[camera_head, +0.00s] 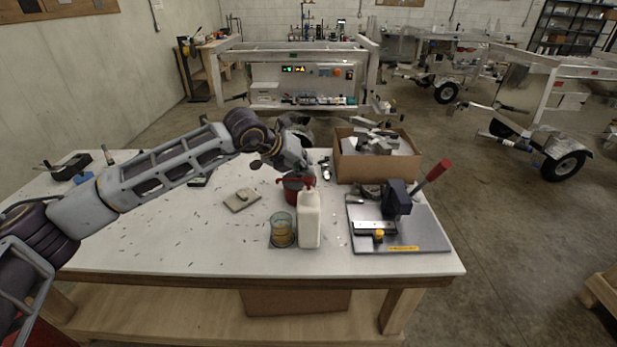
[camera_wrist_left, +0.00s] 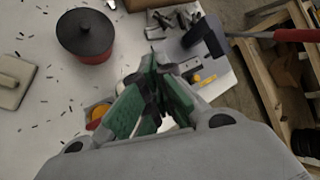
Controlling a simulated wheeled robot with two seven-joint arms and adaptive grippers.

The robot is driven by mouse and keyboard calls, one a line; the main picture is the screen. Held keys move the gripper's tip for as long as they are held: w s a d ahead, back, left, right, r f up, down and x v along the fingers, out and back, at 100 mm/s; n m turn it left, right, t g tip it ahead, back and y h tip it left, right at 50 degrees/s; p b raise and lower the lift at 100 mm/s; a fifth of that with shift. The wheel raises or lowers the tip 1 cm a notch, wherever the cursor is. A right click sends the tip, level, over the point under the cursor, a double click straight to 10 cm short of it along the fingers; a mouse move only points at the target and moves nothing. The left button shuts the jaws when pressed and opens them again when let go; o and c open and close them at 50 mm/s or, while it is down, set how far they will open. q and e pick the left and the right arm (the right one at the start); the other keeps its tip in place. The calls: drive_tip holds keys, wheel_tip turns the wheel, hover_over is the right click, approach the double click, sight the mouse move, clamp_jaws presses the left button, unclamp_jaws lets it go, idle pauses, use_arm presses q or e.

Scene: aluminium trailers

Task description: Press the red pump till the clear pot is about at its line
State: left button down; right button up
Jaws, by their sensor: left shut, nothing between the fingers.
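A white bottle (camera_head: 310,220) with a red pump (camera_head: 309,182) on top stands upright near the front middle of the table. The clear pot (camera_head: 283,231) stands just left of it, with amber liquid in roughly its lower half; its line is too small to make out. Amber also shows in the pot in the left wrist view (camera_wrist_left: 98,114), partly behind the gripper. My left gripper (camera_head: 304,168) is shut and empty, just above the pump. Its green fingers (camera_wrist_left: 153,70) hide most of the bottle and pump in the wrist view; contact cannot be told. My right gripper is out of view.
A red tin with a black lid (camera_wrist_left: 86,36) stands behind the bottle. A cardboard box (camera_head: 375,168) of metal parts is at the back right. A lever press on a grey plate (camera_head: 425,232) is at right. The table's left front is mostly clear, with small shavings.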

use_arm(q)
drive_tip(key=shift+f+b, duration=0.75)
drive_tip(key=shift+f, duration=0.2)
idle(1.1)
drive_tip(key=shift+r, duration=0.15)
idle(0.3)
drive_tip(key=shift+r+p, duration=0.4)
drive_tip(key=shift+r, duration=1.05)
drive_tip(key=shift+r, duration=0.15)
drive_tip(key=shift+r+p, duration=0.6)
drive_tip(key=shift+r, duration=1.75)
